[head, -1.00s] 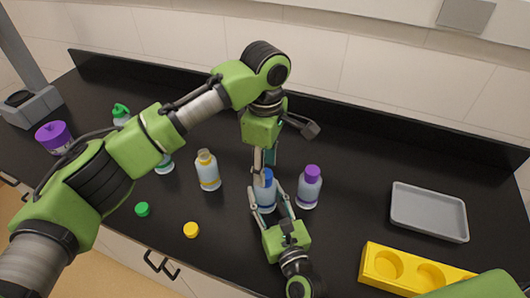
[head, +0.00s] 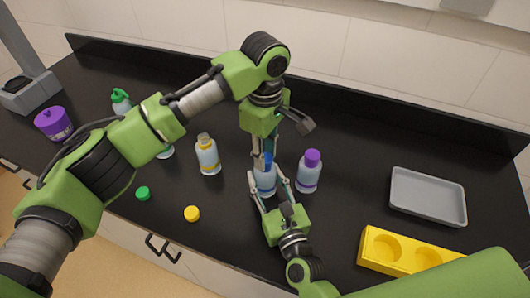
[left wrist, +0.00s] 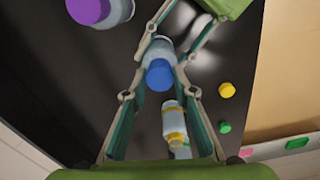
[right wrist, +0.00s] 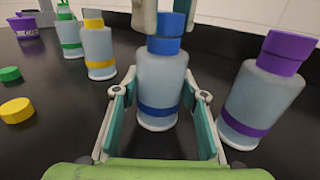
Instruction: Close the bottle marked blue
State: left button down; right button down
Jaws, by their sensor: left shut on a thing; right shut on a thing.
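The blue-banded bottle (right wrist: 158,85) stands upright on the black counter. The blue cap (right wrist: 164,45) sits at its mouth; it also shows from above in the left wrist view (left wrist: 159,76). I cannot tell whether the cap is fully tightened. My left gripper (head: 263,157) reaches down from above and is shut on the blue cap, its fingers on either side. My right gripper (head: 267,182) comes from the front and is shut on the bottle's body, one finger on each side. The fingers partly hide the bottle in the head view.
A purple-capped bottle (head: 309,170) stands close on the right. A yellow-banded bottle (head: 207,156) stands left, with loose yellow (head: 192,214) and green (head: 142,193) caps in front. A grey tray (head: 428,174) and yellow holder (head: 374,262) are at the right.

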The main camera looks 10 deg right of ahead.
pick_arm(q)
jog(key=m, duration=1.4)
jog(key=shift+m, duration=0.4)
jog(key=m, duration=2.3)
jog(key=shift+f, duration=0.1)
jog(key=c, duration=1.6)
grip_release()
